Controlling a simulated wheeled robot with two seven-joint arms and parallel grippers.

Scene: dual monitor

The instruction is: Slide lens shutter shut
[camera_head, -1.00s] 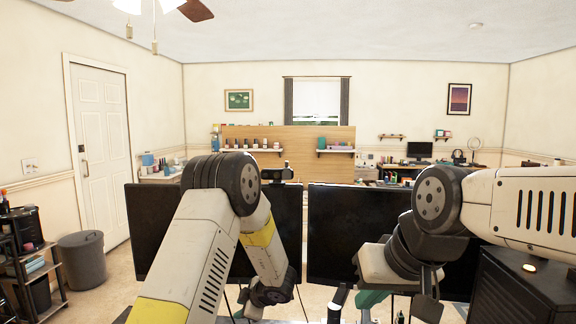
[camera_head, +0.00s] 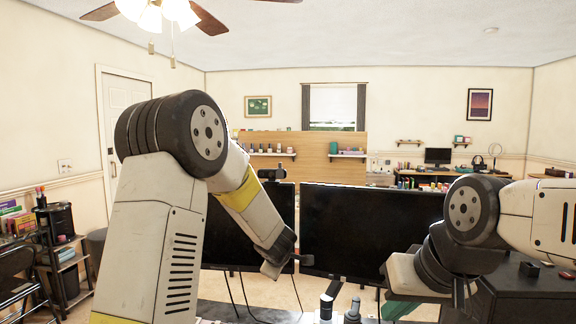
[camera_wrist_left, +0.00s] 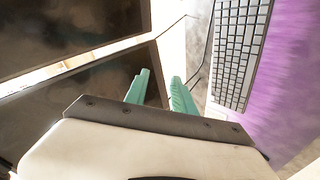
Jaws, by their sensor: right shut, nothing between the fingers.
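A dark webcam (camera_head: 272,173) sits on the top edge of the left monitor (camera_head: 222,225), partly beside my left arm. Its lens and shutter are too small to make out. My left gripper (camera_head: 300,259) is in front of the gap between the two monitors, below the webcam and apart from it. In the left wrist view its two green fingers (camera_wrist_left: 160,80) are apart with nothing between them. My right gripper (camera_head: 395,308) is low in front of the right monitor (camera_head: 370,232), its green fingers partly hidden by the wrist. It is shut and empty.
A black cabinet (camera_head: 530,290) is at the right.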

